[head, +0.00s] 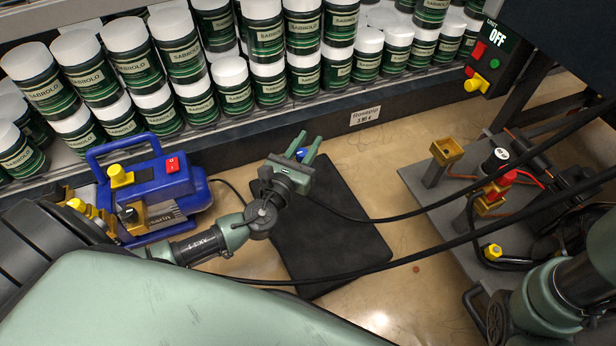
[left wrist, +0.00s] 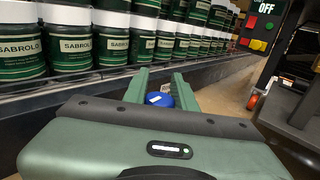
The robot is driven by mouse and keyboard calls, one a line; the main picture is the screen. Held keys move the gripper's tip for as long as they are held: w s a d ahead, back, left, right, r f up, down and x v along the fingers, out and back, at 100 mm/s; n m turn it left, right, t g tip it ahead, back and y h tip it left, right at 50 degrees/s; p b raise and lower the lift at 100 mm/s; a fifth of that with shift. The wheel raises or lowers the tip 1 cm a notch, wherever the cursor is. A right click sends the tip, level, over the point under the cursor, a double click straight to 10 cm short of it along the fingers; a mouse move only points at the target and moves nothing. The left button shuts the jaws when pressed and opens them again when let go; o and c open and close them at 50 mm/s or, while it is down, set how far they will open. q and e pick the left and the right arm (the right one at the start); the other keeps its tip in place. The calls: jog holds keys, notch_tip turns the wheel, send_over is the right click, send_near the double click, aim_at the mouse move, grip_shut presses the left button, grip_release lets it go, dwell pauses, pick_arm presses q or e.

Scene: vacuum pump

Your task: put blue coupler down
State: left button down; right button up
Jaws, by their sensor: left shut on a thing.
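The blue coupler (head: 300,154) is a small blue piece between the green fingers of my left gripper (head: 304,145). In the left wrist view the coupler (left wrist: 160,99) shows as a blue round end between the two fingers (left wrist: 163,92). The left gripper is shut on it and holds it over the far part of a black mat (head: 320,250). I cannot tell how high above the mat it is. My right gripper is not in view; only part of my right arm shows at the lower right.
A blue vacuum pump (head: 150,190) stands left of the mat. Shelves of green-and-white jars (head: 235,85) line the back. A grey plate (head: 440,210) with brass fittings is at the right, below a control box (head: 490,60) reading OFF. Black hoses (head: 400,215) cross above the mat.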

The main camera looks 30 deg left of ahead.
pick_arm(q)
notch_tip(320, 180, down, 9)
jog(key=b, duration=0.6)
jog(key=shift+r, duration=0.2)
jog(key=shift+f, duration=0.1)
jog(key=c, duration=1.4)
grip_release()
jog(key=shift+o, duration=1.3)
